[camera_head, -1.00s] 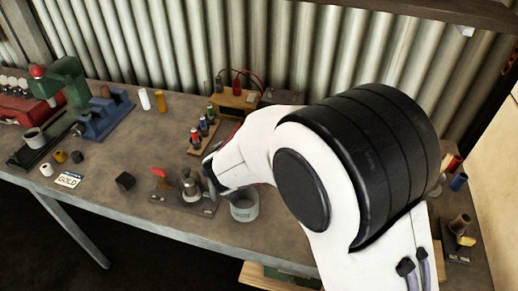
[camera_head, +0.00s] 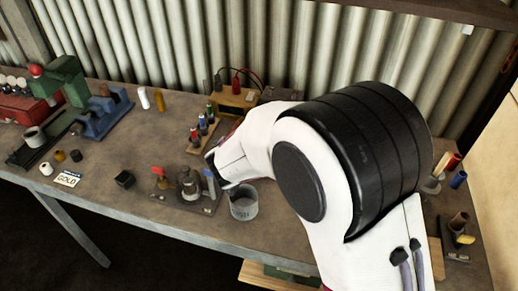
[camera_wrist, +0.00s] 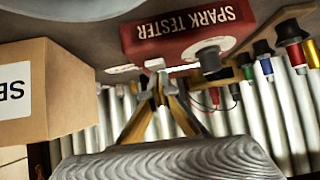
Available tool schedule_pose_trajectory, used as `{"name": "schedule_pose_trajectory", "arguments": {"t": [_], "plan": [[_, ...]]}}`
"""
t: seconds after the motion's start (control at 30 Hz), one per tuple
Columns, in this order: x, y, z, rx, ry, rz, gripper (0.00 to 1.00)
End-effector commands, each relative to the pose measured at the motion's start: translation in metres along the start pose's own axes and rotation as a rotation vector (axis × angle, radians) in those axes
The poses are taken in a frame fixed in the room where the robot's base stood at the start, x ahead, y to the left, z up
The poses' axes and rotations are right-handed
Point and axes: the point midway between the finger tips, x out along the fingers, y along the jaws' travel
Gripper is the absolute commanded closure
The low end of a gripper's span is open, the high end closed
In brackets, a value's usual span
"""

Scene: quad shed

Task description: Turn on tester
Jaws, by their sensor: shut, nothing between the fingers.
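The red spark tester (camera_wrist: 188,30) shows upside down at the top of the wrist view, with white lettering. A round grey knob (camera_wrist: 207,49) is on its lower edge, and a small white switch-like part (camera_wrist: 155,64) is to the left of it. My gripper (camera_wrist: 158,82) is shut and empty, its fingertips close to the white part. I cannot tell whether they touch it or which way it is set. In the head view my arm hides most of the tester and the fingertips.
A cardboard box (camera_wrist: 52,95) stands at the left of the wrist view. A rack of coloured spools (camera_head: 203,130), a wooden box with leads (camera_head: 237,99), a small clamp fixture (camera_head: 189,184) and a grey cup (camera_head: 243,205) surround my arm. The bench front has some bare room.

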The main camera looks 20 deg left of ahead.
Motion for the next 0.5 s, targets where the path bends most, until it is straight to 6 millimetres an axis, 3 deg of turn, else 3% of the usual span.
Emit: {"name": "schedule_pose_trajectory", "arguments": {"t": [0.5], "plan": [[0.0039, -0.0001, -0.0056, 0.001, 0.001, 0.000, 1.00]]}}
